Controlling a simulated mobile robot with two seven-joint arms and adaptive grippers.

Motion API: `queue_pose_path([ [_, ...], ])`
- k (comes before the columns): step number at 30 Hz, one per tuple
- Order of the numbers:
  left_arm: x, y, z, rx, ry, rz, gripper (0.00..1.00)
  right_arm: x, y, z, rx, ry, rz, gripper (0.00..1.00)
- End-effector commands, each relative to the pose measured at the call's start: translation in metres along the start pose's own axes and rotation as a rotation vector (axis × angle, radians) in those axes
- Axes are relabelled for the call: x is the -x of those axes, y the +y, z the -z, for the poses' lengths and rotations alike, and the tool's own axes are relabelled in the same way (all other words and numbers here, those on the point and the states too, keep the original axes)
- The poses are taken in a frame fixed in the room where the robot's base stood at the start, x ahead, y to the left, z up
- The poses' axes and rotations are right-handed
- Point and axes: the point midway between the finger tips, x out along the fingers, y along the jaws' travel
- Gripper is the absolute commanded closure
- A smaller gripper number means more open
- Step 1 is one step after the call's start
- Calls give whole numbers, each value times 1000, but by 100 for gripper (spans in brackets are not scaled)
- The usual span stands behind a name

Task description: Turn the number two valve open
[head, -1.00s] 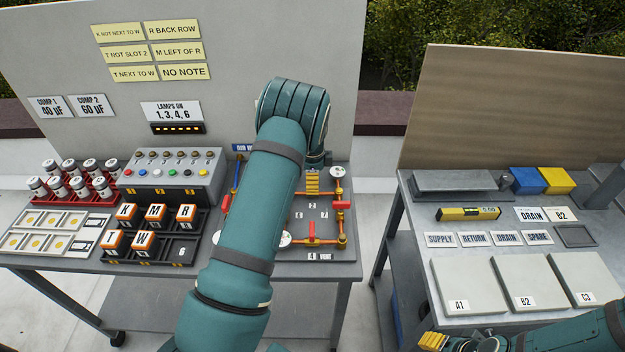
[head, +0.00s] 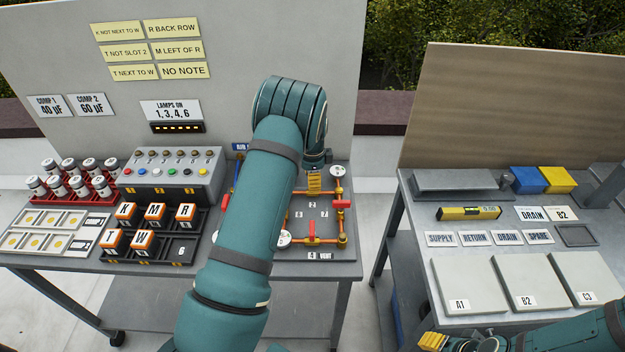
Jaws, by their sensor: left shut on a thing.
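The valve panel (head: 333,253) lies on the left table, with yellow-orange pipes and red lever handles. My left arm reaches over it and hides much of its left and middle. The yellow ribbed fingertip of my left gripper (head: 314,184) shows at the top pipe, just above the small "2" label (head: 312,205). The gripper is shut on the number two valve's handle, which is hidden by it. Other red handles show at the right pipe (head: 341,204) and the lower pipe (head: 312,238). My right gripper (head: 433,341) is partly in view at the bottom, away from the panel.
A lamp-and-button box (head: 172,178), a black slotted rack (head: 180,250) with orange-sided blocks and a red rack of canisters (head: 103,186) stand left of the panel. The right table holds a yellow level (head: 468,213), label plates and grey covers (head: 468,285). A gap separates the tables.

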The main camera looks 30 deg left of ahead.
Motion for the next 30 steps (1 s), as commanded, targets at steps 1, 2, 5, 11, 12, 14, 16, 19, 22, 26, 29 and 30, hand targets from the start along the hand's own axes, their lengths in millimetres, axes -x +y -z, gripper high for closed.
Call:
queue_pose_path([
  [1, 0, -1, 0, 37, 2, 2, 82, -2, 1, 0, 0, 0, 0, 53],
  [2, 0, -1, 0, 61, 2, 2, 82, -3, 1, 0, 0, 0, -1, 53],
  [5, 0, -1, 0, 150, 2, 3, 82, -6, 2, -1, 0, 0, -1, 53],
  [11, 0, -1, 0, 340, 3, 2, 82, -11, 4, -1, 0, 0, -2, 53],
  [12, 0, -1, 0, 378, 3, 2, 82, -11, 4, -1, 0, 0, -2, 53],
  [14, 0, -1, 0, 436, 2, 2, 82, -12, 4, -2, 0, 0, -3, 53],
  [16, 0, -1, 0, 501, 2, 2, 82, -14, 4, -2, 0, 0, -3, 53],
  [19, 1, -1, 0, 596, 2, 2, 82, -15, 5, -2, 0, 0, -3, 53],
  [22, 1, -1, 0, 691, 2, 2, 82, -16, 5, -2, 0, 0, -3, 53],
  [26, 1, -1, 0, 813, 3, 2, 82, -17, 6, -2, 0, 0, -4, 53],
  [29, 1, -1, 0, 902, 3, 2, 82, -18, 6, -2, 0, 0, -4, 53],
  [30, 1, -1, 0, 936, 3, 2, 82, -18, 6, -2, 0, 0, -4, 53],
])
